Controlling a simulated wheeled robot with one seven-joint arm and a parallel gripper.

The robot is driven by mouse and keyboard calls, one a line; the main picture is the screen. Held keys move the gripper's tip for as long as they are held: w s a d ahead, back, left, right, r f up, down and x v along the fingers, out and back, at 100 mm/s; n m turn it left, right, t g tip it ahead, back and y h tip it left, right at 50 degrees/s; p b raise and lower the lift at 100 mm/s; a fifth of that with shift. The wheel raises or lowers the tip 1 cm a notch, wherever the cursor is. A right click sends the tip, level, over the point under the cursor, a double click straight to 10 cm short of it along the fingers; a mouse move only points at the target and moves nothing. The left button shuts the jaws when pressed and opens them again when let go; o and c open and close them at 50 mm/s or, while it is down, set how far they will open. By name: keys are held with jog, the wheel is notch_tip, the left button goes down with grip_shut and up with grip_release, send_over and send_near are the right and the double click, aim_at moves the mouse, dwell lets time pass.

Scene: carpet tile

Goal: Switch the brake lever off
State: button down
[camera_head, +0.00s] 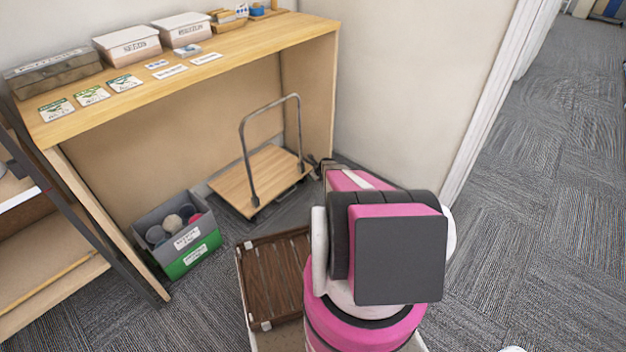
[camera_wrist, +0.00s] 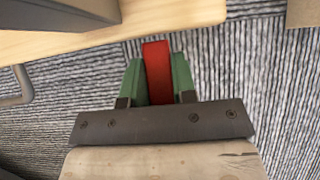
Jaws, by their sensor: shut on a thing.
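The flat trolley (camera_head: 240,187) has a wooden deck and a grey tubular handle, and stands under the wooden desk. In the wrist view its deck edge (camera_wrist: 175,22) crosses the top. A red brake lever (camera_wrist: 156,62) sticks out below that edge. My gripper (camera_wrist: 158,85) has its green fingers on both sides of the lever, shut on it. In the head view my gripper (camera_head: 322,167) is small and dark at the right end of the trolley, and the lever cannot be made out there.
The desk (camera_head: 200,70) holds boxes and cards. A grey and green bin (camera_head: 178,240) with round items stands left of the trolley. A brown slatted crate (camera_head: 272,275) is in front. A wall (camera_head: 410,80) rises close behind my arm. Carpet is open at the right.

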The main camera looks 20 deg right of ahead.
jog(key=shift+w+r+g+h, duration=0.1)
jog(key=shift+r+g+h, duration=0.2)
jog(key=shift+g, duration=0.35)
jog(key=shift+w+r+g+h, duration=0.15)
jog(key=shift+g+h, duration=0.25)
jog(key=shift+g, duration=0.25)
jog(key=shift+s, duration=0.1)
jog(key=c, duration=0.9)
grip_release()
jog(key=shift+a, duration=0.1)
jog(key=shift+r, duration=0.1)
jog(key=v, duration=1)
jog(key=shift+r, duration=0.35)
jog(key=shift+s, duration=0.1)
